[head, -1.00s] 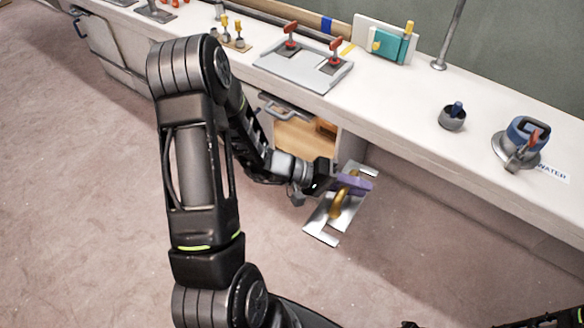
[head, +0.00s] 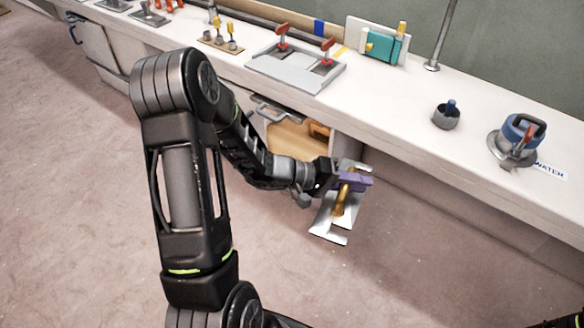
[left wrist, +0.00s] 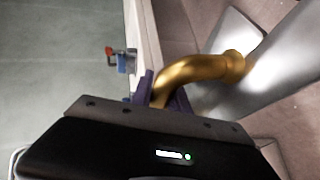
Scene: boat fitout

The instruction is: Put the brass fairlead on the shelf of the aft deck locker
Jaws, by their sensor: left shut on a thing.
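My left gripper (head: 352,181), with purple fingers, is shut on the brass fairlead (head: 341,200), a curved brass-coloured bar fixed to shiny silver plates. It is held in the air in front of the counter, just right of the open locker. In the left wrist view the brass bar (left wrist: 200,70) runs from the fingers to the grey plate; the fingers are mostly hidden behind the gripper body. The aft deck locker appears to be the open compartment under the counter, with a wooden shelf (head: 288,141) inside. My forearm partly covers its opening. My right gripper is not seen.
An orange-brown thing (head: 319,130) is inside the locker at the right. A grey handle (head: 276,110) is at the top of the opening. The counter (head: 390,115) above carries a grey tray with red-handled parts, a teal block, a cup and a blue fitting. The floor is clear.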

